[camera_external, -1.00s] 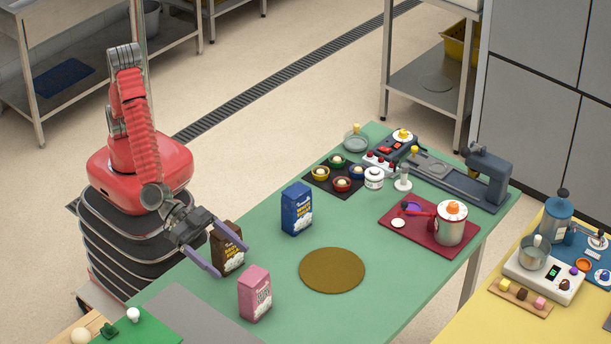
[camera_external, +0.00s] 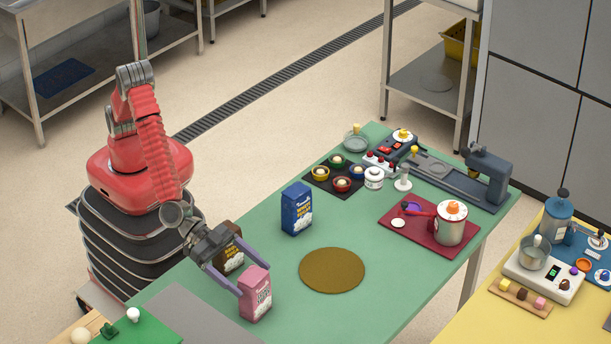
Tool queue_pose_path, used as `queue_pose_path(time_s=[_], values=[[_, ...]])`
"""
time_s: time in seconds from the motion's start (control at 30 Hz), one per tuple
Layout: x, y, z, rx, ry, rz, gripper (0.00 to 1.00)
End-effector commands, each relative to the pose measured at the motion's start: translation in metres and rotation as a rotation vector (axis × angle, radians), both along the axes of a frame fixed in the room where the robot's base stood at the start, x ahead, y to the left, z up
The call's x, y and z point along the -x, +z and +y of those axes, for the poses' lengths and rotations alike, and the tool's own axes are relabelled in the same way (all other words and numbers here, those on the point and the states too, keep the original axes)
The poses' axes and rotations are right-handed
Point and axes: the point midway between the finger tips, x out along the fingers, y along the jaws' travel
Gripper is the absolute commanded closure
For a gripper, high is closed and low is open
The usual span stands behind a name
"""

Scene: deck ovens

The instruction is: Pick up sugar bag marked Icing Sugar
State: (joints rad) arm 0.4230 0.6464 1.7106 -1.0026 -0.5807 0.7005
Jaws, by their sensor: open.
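Three sugar bags stand upright on the green table: a pink bag (camera_external: 255,297), a blue bag (camera_external: 297,209) and a brown bag (camera_external: 236,259). The printed names are too small for me to read with certainty. My gripper (camera_external: 254,281) is open at the pink bag. One finger lies along its left side and the other reaches to its top far edge. I cannot tell whether the fingers touch it. The brown bag is just behind my gripper and partly hidden by it. The blue bag stands clear, farther back.
A round brown mat (camera_external: 332,271) lies bare right of the pink bag. A dark tray with small bowls (camera_external: 321,173), a red tray with a pot (camera_external: 450,224) and a grey machine (camera_external: 487,180) occupy the table's far end. A grey sheet (camera_external: 185,314) lies at the front left.

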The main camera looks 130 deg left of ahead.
Motion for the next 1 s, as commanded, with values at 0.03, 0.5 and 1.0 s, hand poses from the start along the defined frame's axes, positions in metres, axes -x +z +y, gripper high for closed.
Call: queue_pose_path(time_s=[0.03,0.5,1.0], values=[[-0.005,-0.002,0.001,0.0,0.001,0.0,0.13],[-0.011,-0.005,0.001,0.0,0.0,-0.001,0.13],[-0.054,-0.025,0.009,0.0,-0.001,-0.001,0.13]])
